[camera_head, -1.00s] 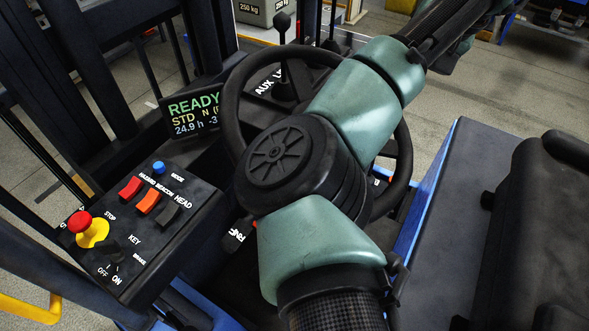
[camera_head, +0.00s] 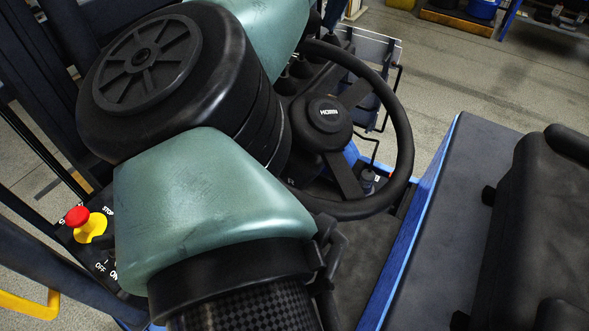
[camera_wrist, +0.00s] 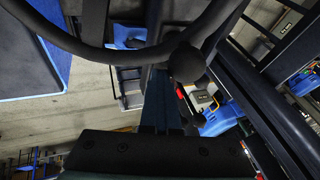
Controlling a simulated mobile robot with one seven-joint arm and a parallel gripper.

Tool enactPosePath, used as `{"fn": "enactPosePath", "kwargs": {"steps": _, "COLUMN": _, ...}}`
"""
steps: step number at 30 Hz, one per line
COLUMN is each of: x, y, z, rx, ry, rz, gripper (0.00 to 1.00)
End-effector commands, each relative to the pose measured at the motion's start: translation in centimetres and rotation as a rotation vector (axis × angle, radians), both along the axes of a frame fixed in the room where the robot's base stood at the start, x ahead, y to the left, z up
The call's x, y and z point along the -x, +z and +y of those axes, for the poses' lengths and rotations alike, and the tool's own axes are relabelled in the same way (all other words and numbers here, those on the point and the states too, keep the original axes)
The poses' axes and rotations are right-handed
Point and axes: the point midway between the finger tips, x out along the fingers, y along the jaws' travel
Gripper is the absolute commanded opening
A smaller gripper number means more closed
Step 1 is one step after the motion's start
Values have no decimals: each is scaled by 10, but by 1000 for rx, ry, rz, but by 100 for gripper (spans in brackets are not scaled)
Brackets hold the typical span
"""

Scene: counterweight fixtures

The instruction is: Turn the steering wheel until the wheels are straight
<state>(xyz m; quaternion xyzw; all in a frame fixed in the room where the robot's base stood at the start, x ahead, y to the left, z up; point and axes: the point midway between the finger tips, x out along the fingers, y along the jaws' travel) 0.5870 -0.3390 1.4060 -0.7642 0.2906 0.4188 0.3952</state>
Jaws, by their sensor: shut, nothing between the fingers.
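The black steering wheel (camera_head: 408,135) shows its right rim, spokes and round hub (camera_head: 328,113) in the head view. My arm hides its left part. In the wrist view the rim (camera_wrist: 120,57) arcs across the top. A black ball knob (camera_wrist: 187,63) appears close beside the rim; I cannot tell what it is fixed to. My gripper (camera_wrist: 158,80) is shut and empty just below the rim in the wrist view; contact with it is unclear. My arm hides the gripper in the head view. The truck's road wheels are not in view.
A black seat (camera_head: 545,215) is at right, beside a blue-edged panel (camera_head: 425,215). Dark mast posts (camera_head: 45,60) stand at left. Open floor lies beyond.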

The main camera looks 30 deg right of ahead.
Motion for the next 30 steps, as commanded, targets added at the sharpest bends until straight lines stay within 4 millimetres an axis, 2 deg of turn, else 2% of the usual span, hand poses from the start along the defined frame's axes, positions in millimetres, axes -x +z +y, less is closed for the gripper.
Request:
{"fn": "enactPosePath", "kwargs": {"steps": 1, "x": -6, "y": 1, "z": 9, "rx": -1, "ry": 8, "rz": -6, "gripper": 0}}
{"fn": "enactPosePath", "kwargs": {"steps": 8, "x": -13, "y": 8, "z": 40, "rx": -3, "ry": 9, "rz": -5, "gripper": 0}}
{"fn": "enactPosePath", "kwargs": {"steps": 15, "x": -14, "y": 17, "z": 72, "rx": -1, "ry": 6, "rz": 2, "gripper": 0}}
{"fn": "enactPosePath", "kwargs": {"steps": 30, "x": 6, "y": 19, "z": 138, "rx": -2, "ry": 4, "rz": 3, "gripper": 0}}
